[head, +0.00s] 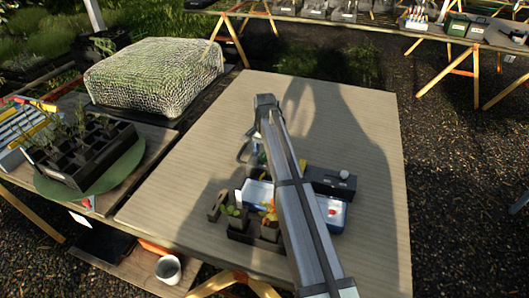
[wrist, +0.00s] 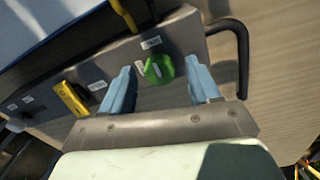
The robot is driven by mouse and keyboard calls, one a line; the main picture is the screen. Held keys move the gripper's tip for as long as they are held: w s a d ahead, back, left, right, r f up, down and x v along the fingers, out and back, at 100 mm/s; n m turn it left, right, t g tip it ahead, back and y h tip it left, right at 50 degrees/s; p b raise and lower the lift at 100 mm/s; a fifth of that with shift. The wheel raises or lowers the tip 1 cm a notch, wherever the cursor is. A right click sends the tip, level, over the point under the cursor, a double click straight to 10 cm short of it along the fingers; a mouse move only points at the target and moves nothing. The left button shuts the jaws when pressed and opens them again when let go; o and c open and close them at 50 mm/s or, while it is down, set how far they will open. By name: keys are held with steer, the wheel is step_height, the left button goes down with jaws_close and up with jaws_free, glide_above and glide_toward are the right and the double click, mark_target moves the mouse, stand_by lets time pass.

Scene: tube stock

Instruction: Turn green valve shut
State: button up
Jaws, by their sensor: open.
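The green valve (wrist: 159,69) is a round knob with a pale mark on its face, mounted on a grey panel (wrist: 185,36) in the wrist view. My gripper (wrist: 163,82) is open, with one blue finger to the left of the green valve and the other to its right. The valve lies between the fingers, toward their tips; I see a gap on each side and cannot tell the depth. In the head view my arm covers much of the equipment on the table, and the green valve cannot be made out there.
A yellow handle (wrist: 72,99) sits on the panel left of the green valve. A dark curved pipe (wrist: 238,50) is close to the right finger. In the head view, small potted plants (head: 237,218) stand left of my arm. The table's far part (head: 330,95) is clear.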

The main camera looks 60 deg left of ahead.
steer(key=shift+r, duration=0.1)
step_height(320, 180, up, 14)
steer(key=shift+f, duration=0.2)
stand_by(0.5)
stand_by(0.4)
